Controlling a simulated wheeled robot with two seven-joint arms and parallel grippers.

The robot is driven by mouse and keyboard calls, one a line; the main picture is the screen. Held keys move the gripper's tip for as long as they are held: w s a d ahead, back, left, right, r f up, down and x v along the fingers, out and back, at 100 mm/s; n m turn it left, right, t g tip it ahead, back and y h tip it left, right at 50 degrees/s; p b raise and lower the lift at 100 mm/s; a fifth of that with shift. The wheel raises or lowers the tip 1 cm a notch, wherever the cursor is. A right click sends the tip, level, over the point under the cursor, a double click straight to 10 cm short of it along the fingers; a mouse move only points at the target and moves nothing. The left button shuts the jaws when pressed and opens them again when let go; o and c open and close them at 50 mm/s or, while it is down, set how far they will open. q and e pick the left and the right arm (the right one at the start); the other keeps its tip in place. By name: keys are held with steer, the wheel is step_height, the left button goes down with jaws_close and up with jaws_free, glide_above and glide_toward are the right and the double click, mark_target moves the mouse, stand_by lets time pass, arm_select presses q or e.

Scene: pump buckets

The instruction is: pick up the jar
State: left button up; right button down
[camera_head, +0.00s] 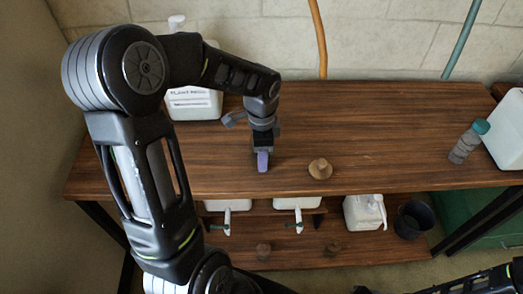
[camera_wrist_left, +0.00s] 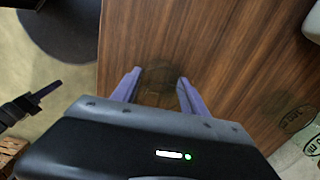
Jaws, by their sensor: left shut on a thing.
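My left gripper (camera_head: 262,162) points down over the front part of the wooden table. In the left wrist view its two purple fingers (camera_wrist_left: 158,85) stand apart, with a clear, faintly outlined round jar (camera_wrist_left: 155,88) between them. The gripper is shut on this jar. The jar is see-through and hard to make out; I cannot tell whether it touches the table. In the head view I cannot make it out at the fingers. Part of my right arm (camera_head: 480,284) shows at the bottom right; the state of its gripper cannot be told.
A round wooden-looking piece (camera_head: 320,168) is on the table (camera_head: 390,120) right of my left gripper. A teal-capped bottle (camera_head: 467,142) and a white container (camera_head: 508,130) stand at the right. A labelled white jug (camera_head: 193,104) is behind my arm. The lower shelf holds white containers and a dark bucket (camera_head: 412,219).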

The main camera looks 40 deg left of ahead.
arm_select(q)
jaws_close()
step_height(320, 180, up, 10)
stand_by(0.7)
stand_by(0.8)
